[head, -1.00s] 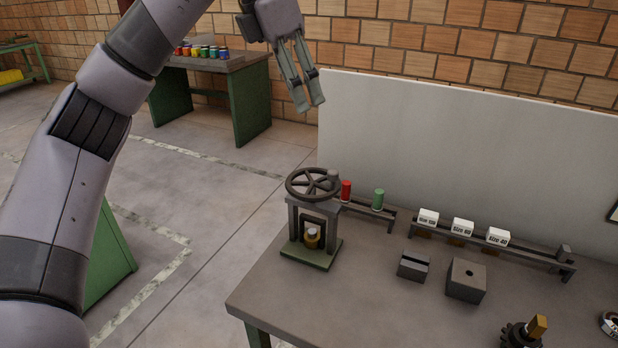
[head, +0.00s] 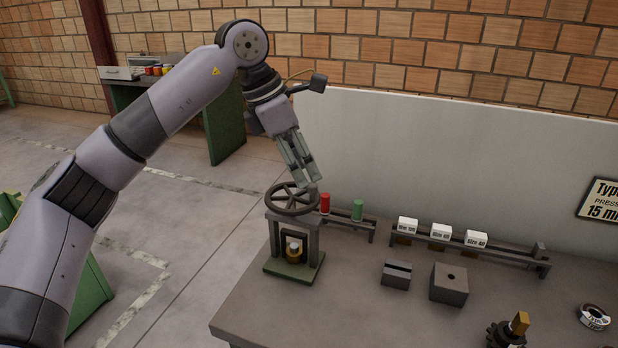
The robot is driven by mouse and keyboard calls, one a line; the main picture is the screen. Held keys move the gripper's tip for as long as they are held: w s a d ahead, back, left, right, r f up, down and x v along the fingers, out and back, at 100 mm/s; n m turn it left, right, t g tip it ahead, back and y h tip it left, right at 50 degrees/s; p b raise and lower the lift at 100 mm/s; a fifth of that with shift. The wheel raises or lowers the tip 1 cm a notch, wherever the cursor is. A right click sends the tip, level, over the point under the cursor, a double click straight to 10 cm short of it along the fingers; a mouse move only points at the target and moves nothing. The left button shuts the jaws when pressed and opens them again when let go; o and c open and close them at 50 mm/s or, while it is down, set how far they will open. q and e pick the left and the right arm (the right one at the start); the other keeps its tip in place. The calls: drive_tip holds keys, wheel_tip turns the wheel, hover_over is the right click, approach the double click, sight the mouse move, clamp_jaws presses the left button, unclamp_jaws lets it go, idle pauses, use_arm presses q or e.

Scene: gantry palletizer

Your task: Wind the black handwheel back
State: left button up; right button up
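The black handwheel (head: 292,198) lies flat on top of a small press frame with a green base (head: 294,267), at the table's left end. It has a rim, spokes and a small knob on its far right side. A brass-coloured piece with a pale top (head: 294,251) stands inside the frame. My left gripper (head: 304,180) points down just above and behind the wheel's right far rim. Its fingers look close together; whether they are shut or touch the wheel or its knob is not clear. My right gripper is not in view.
Red (head: 325,203) and green (head: 357,210) cylinders stand on a low rack just behind the wheel. White labelled blocks (head: 441,231) sit on a rail further right. Dark blocks (head: 449,284) stand mid-table. A pale panel (head: 440,150) closes the back. The front left tabletop is clear.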

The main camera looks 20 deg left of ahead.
sight(312, 184)
use_arm(q)
drive_tip(key=shift+x, duration=2)
drive_tip(key=shift+c, duration=0.2)
clamp_jaws()
